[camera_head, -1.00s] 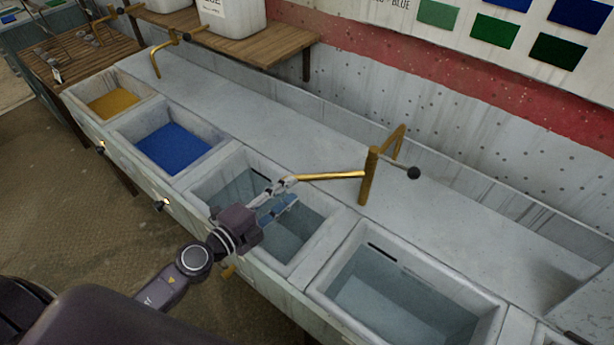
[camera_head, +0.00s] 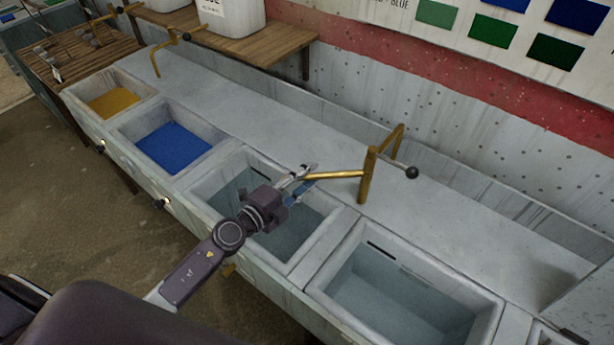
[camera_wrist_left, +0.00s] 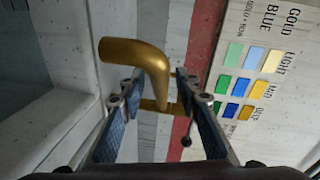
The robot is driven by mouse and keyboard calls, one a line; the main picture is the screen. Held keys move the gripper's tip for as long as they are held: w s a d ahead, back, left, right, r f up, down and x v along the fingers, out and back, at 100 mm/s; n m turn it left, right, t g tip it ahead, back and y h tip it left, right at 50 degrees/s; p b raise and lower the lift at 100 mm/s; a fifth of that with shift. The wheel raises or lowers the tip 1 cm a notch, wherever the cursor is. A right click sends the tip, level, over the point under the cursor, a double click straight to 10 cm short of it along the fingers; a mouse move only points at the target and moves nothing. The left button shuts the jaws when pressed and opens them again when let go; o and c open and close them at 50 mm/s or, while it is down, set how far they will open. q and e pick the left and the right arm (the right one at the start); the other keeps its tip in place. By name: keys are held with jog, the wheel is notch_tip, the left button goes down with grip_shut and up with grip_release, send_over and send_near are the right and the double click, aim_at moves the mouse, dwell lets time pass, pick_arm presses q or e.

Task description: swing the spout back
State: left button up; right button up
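A brass tap (camera_head: 367,178) stands on the ledge behind the grey basins, with its spout (camera_head: 335,175) pointing left toward the middle basin. My left gripper (camera_head: 303,174) is at the free end of the spout. In the left wrist view the spout (camera_wrist_left: 155,68) passes between the two fingers (camera_wrist_left: 155,88), its bent end turned left. The fingers are apart, with one on each side of the spout; a firm grip does not show. The tap's lever with a black knob (camera_head: 412,172) points right. My right gripper is not in view.
Basins with blue (camera_head: 172,148) and yellow (camera_head: 112,102) contents lie to the left, and another grey basin (camera_head: 405,295) to the right. A second brass tap (camera_head: 160,55) stands at the back left. The wall behind carries colour swatches (camera_head: 493,30).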

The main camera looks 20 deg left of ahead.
pick_arm(q)
grip_shut()
